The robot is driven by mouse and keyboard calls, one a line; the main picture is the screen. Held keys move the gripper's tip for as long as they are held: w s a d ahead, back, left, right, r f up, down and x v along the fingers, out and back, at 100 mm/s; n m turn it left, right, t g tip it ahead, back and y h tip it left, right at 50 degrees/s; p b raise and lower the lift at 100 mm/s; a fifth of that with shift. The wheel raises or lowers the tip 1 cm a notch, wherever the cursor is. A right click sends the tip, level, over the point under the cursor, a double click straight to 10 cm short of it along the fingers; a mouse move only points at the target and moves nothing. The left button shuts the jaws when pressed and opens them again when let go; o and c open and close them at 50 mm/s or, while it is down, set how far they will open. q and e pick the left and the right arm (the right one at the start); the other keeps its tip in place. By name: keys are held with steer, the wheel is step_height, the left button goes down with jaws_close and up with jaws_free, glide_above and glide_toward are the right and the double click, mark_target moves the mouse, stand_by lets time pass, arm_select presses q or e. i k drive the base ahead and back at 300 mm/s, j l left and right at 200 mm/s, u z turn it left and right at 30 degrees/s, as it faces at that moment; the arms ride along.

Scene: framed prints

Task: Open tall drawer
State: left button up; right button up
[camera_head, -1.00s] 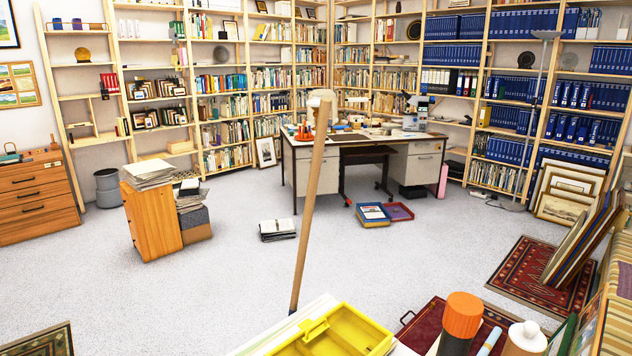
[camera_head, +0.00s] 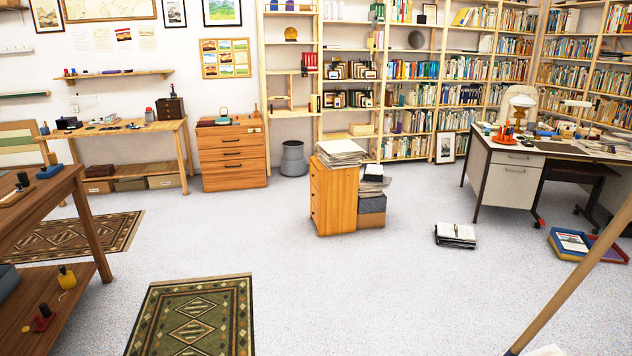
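A wooden chest of drawers (camera_head: 232,153) stands against the back wall, left of the bin, with dark handles on its several drawers, all shut. A narrower wooden drawer cabinet (camera_head: 335,200) stands on the floor in the middle, papers (camera_head: 341,153) stacked on top; small knobs show on its left face and its drawers look shut. The desk (camera_head: 495,180) at the right has a pale front with a handle. I cannot tell which of these holds the tall drawer. Neither of my grippers is in view.
A patterned green rug (camera_head: 195,315) lies in front, with open floor to its right. A wooden workbench (camera_head: 50,215) is at the left. Boxes (camera_head: 371,207) stand beside the narrow cabinet, and a binder (camera_head: 456,235) lies on the floor. A slanted pole (camera_head: 575,285) crosses the lower right.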

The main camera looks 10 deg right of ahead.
mark_target(508, 186)
steer(key=i+j, duration=0.15)
steer(key=i, duration=0.4)
steer(key=i+j+z, duration=0.1)
steer(key=i, duration=0.45)
steer(key=i+j, duration=0.2)
steer(key=i, duration=0.35)
steer(key=i+j+z, duration=0.1)
steer(key=i, duration=0.45)
steer(key=i+l+z, duration=0.25)
steer(key=i+z, duration=0.25)
steer(key=i+l+z, duration=0.1)
steer(key=i+z, duration=0.4)
steer(key=i+j+z, duration=0.2)
steer(key=i+z, duration=0.25)
steer(key=i+j+z, duration=0.35)
steer(key=i+z, duration=0.15)
steer(key=i+l+z, duration=0.2)
steer(key=i+z, duration=0.15)
steer(key=i, duration=0.8)
steer(key=i+j+z, duration=0.15)
steer(key=i+z, duration=0.2)
steer(key=i, duration=0.85)
steer(key=i+z, duration=0.15)
steer(key=i, duration=0.75)
steer(key=i+j+z, duration=0.2)
steer(key=i, duration=0.7)
steer(key=i+l+u, duration=0.15)
steer(key=i+u, duration=0.25)
steer(key=i+l+u, duration=0.35)
steer(key=i, duration=0.15)
